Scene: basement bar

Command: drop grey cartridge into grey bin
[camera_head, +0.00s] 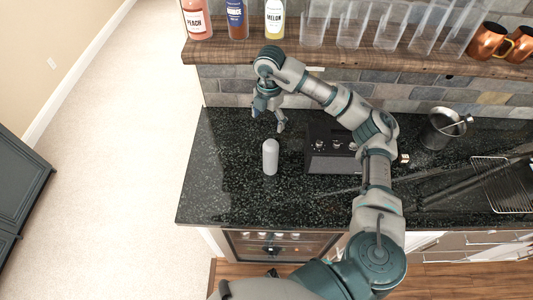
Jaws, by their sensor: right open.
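A light grey cylinder with a rounded top (270,157), which looks like the grey cartridge, stands upright on the black speckled counter (225,185). My right gripper (270,118) is open and empty, with its fingers pointing down, above and behind the cartridge in the picture and apart from it. My right arm reaches in from the lower right and bends over the counter. My left gripper is not in view. I cannot make out a clear grey bin; a grey metal container (440,130) stands at the right of the counter.
A black box with knobs (330,152) sits right of the cartridge, partly behind my arm. A wooden shelf (240,52) above holds bottles, clear glasses and copper mugs (488,42). A wire rack (503,185) lies at the far right. The counter left of the cartridge is clear.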

